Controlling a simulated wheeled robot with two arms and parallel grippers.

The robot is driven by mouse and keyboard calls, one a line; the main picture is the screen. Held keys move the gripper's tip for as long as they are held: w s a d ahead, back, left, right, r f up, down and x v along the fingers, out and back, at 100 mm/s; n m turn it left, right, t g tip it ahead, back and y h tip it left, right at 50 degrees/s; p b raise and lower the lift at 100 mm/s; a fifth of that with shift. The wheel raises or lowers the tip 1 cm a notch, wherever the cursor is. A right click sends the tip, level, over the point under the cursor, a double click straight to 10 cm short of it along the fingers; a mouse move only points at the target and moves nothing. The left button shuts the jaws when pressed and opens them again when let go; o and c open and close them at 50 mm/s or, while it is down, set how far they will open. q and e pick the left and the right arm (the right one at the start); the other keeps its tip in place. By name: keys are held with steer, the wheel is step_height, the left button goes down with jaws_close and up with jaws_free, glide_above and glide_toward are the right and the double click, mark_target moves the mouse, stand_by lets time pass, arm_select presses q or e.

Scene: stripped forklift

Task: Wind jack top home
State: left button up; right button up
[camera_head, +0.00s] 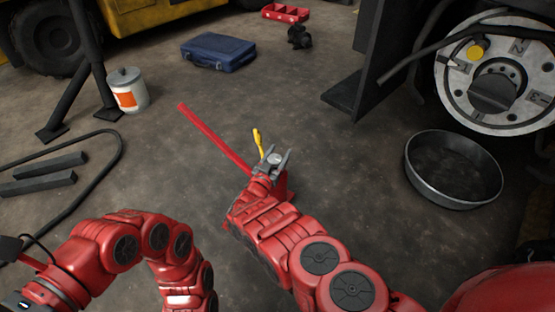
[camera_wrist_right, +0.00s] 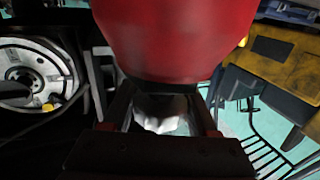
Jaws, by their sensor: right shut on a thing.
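My right gripper (camera_head: 275,158) is low over the floor in the middle of the head view, shut on the jack top (camera_head: 274,158), a small pale grey round piece. In the right wrist view, a whitish ridged piece (camera_wrist_right: 165,113) sits between the dark fingers. The red jack body (camera_head: 286,183) shows just right of and below the gripper, partly hidden by it and my arm. A long red bar (camera_head: 213,138) slants up and left from beside the gripper. A yellow lever (camera_head: 258,141) stands just behind the fingers.
A steel pan (camera_head: 453,190) lies right, below a wheel hub (camera_head: 500,75). A blue case (camera_head: 218,52), red tray (camera_head: 285,13) and white can (camera_head: 127,90) stand farther back. Dark bars (camera_head: 38,180) and a hose lie left. Floor around the jack is mostly clear.

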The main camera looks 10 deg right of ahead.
arm_select(q)
steer(key=shift+d+f+g+b, duration=0.15)
steer(key=shift+f+g+b, duration=0.25)
steer(key=shift+g, duration=0.1)
arm_select(e)
steer(key=shift+w+d+r+m+g+h, duration=0.15)
steer(key=shift+r+m+g+h, duration=0.15)
steer(key=shift+m+g+h, duration=0.5)
arm_select(q)
steer(key=shift+h, duration=0.3)
arm_select(e)
steer(key=shift+s+h, duration=0.3)
steer(key=shift+h, duration=0.1)
steer(key=shift+f, duration=0.1)
steer(key=o, duration=1.2)
steer(key=shift+a, duration=0.25)
steer(key=shift+o, duration=0.9)
steer(key=shift+d, duration=0.15)
steer(key=shift+s, duration=0.1)
